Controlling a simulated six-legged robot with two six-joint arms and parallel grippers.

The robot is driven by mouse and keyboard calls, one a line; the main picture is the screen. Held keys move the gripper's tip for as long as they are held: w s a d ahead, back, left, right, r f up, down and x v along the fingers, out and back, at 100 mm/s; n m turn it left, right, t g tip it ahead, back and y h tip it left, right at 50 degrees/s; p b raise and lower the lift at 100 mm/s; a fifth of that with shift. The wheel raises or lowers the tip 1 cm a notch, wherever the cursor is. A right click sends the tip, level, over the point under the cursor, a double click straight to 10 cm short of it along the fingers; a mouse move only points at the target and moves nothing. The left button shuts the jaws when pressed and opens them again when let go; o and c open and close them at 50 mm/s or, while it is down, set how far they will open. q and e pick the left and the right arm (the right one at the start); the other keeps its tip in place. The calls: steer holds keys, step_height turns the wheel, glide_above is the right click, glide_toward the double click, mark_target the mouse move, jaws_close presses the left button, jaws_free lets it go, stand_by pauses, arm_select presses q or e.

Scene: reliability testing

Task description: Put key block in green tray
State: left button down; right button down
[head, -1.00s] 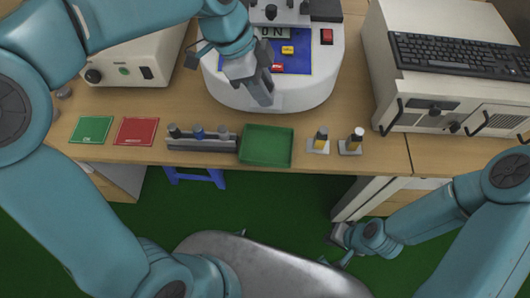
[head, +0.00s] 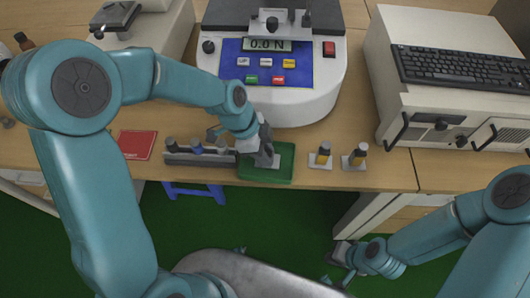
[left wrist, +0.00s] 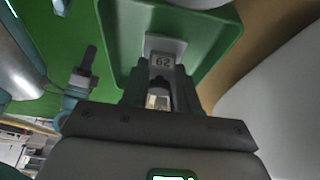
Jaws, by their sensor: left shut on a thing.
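The green tray (head: 286,167) lies at the front edge of the bench. My left gripper (head: 265,158) reaches down over the tray's left and middle part. In the left wrist view, its fingers (left wrist: 160,100) are shut on the key block (left wrist: 162,62), a pale grey piece with a "62" label. The block's wider flat end is over the tray's green floor (left wrist: 122,45). I cannot tell whether it touches the floor. My right gripper (head: 343,254) is low at the right, away from the bench; its jaws are unclear.
A rack (head: 205,160) of small cylinders stands left of the tray. Two small stands with yellow-and-black pieces (head: 323,154) (head: 357,156) are at its right. The force tester (head: 300,106) stands behind. A red card (head: 137,144) lies farther left.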

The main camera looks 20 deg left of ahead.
arm_select(q)
steer(key=shift+f, duration=0.35)
steer(key=shift+s+r, duration=0.1)
steer(key=shift+f, duration=0.2)
steer(key=c, duration=0.8)
jaws_free()
steer(key=shift+c, duration=0.2)
steer(key=shift+r, duration=0.15)
